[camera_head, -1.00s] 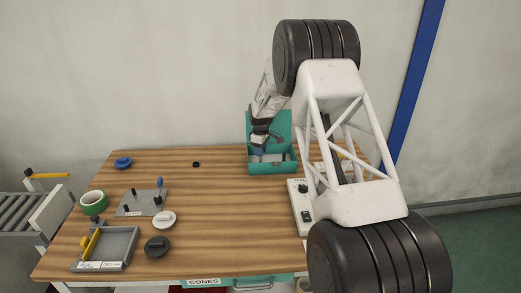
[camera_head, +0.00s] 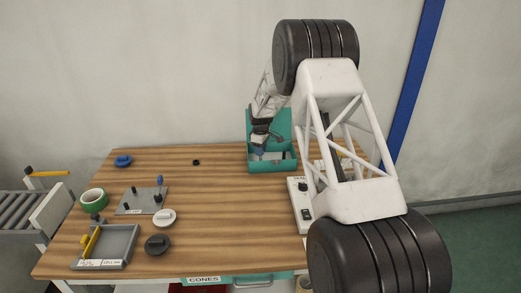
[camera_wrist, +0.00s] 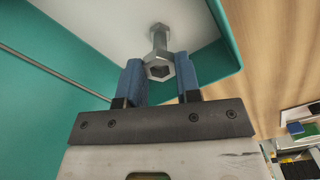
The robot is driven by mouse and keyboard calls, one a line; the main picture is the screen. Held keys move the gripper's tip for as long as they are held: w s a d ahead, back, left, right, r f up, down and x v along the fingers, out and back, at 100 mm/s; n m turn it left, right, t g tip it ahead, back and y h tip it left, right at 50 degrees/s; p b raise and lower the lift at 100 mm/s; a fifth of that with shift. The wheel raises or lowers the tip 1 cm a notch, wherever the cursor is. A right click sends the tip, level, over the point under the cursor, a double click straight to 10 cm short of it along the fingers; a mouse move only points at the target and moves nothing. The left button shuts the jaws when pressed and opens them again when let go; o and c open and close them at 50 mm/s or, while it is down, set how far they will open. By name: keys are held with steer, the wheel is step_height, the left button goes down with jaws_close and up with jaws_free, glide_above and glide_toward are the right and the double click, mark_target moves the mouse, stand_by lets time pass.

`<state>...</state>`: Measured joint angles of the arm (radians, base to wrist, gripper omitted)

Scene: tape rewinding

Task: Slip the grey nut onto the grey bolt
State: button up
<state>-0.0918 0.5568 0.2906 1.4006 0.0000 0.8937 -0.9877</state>
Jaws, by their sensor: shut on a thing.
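In the wrist view, the two blue fingers of my gripper (camera_wrist: 159,80) are shut on the grey hex nut (camera_wrist: 158,70). The grey bolt (camera_wrist: 159,40) shows just beyond the nut, over the white inside of a teal box. Nut and bolt overlap in this view, so I cannot tell whether the nut is around the shank or only in front of its end. In the head view, my gripper (camera_head: 259,151) is low inside the open teal box (camera_head: 272,168), and nut and bolt are too small to make out.
The box's walls stand close around my gripper, with its raised lid behind. A white switch box (camera_head: 300,205) lies to the front right. A grey plate with pegs (camera_head: 133,208), a grey tray (camera_head: 120,245) and green tape (camera_head: 93,198) are at the left. The middle of the table is clear.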

steer(key=shift+f, duration=0.45)
stand_by(0.6)
steer(key=o, duration=1.2)
steer(key=shift+o, duration=0.2)
steer(key=shift+r, duration=0.1)
steer(key=shift+r, duration=3.4)
